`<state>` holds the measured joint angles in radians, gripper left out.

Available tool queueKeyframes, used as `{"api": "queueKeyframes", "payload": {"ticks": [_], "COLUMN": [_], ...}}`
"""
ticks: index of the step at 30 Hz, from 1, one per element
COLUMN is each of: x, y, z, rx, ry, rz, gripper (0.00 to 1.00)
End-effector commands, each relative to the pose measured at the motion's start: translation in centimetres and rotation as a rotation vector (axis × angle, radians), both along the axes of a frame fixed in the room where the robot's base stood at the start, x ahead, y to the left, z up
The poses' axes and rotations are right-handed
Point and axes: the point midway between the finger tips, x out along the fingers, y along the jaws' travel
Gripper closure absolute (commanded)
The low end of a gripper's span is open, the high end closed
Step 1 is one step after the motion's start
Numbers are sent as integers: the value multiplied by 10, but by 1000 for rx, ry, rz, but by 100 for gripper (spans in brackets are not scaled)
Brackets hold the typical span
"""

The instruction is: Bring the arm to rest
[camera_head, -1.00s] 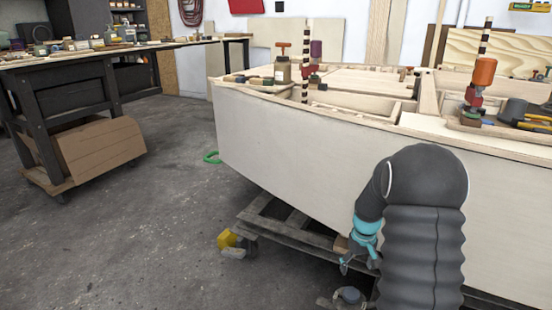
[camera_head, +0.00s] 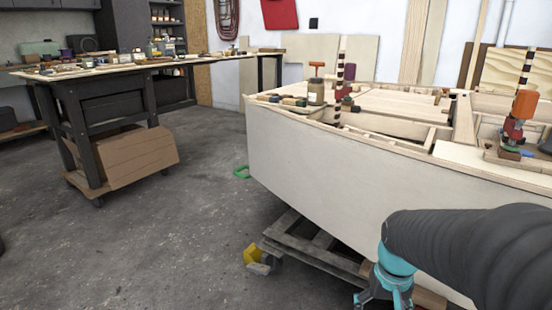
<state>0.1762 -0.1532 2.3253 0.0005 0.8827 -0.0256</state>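My arm (camera_head: 465,250) comes in from the lower right, a dark ribbed sleeve ending in a teal wrist. My gripper (camera_head: 362,302) hangs below the teal wrist, pointing down, at the bottom edge of the picture. It is beside the lower side of the plywood hull (camera_head: 330,175), over or in front of the dark dolly under it. Its fingers are partly cut off, and whether they are open or shut cannot be told. No held thing shows.
The hull's deck carries clamps (camera_head: 522,105), a jar (camera_head: 316,91) and tools. The dark dolly (camera_head: 310,245) juts out below the hull, with a yellow object (camera_head: 252,254) at its corner. A workbench (camera_head: 100,85) stands at left. Grey floor (camera_head: 170,240) between is free.

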Motion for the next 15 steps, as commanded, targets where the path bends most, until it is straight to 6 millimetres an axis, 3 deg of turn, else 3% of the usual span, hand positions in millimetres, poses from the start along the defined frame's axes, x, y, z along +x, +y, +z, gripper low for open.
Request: {"api": "queueKeyframes", "payload": {"ticks": [3,15], "x": [-23,-83], "y": [13,45], "z": [28,99], "rx": [-8,-27], "ry": [-61,-295], "rz": [16,102], "gripper": [20,20]}}
